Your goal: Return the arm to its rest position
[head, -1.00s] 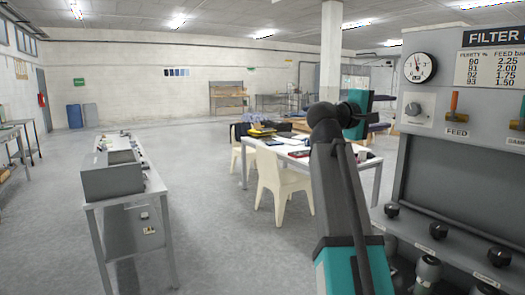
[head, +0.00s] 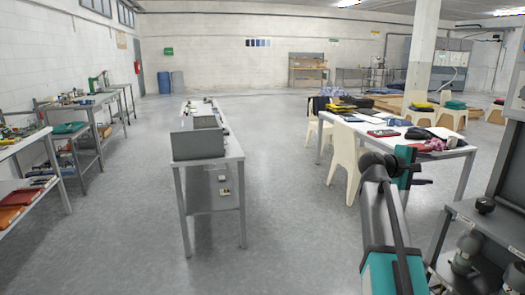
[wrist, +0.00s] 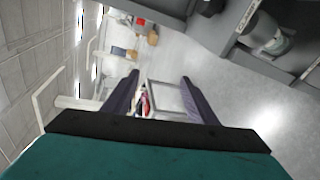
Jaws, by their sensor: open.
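My arm (head: 387,230) rises from the lower right of the head view, with its dark elbow joint at the top. Behind it my gripper (head: 422,181) shows only in small part, as dark purple pieces, in front of the white table. In the wrist view my gripper (wrist: 160,76) has its two dark purple fingers apart. Nothing is between them but the distant room, and it touches nothing that I can see.
The panel machine (head: 497,235) stands close on the right, cut by the frame edge. A white table (head: 458,152) with chairs (head: 345,155) is ahead right. A grey bench (head: 207,160) stands left of centre, with work tables (head: 90,105) further left. Floor between is clear.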

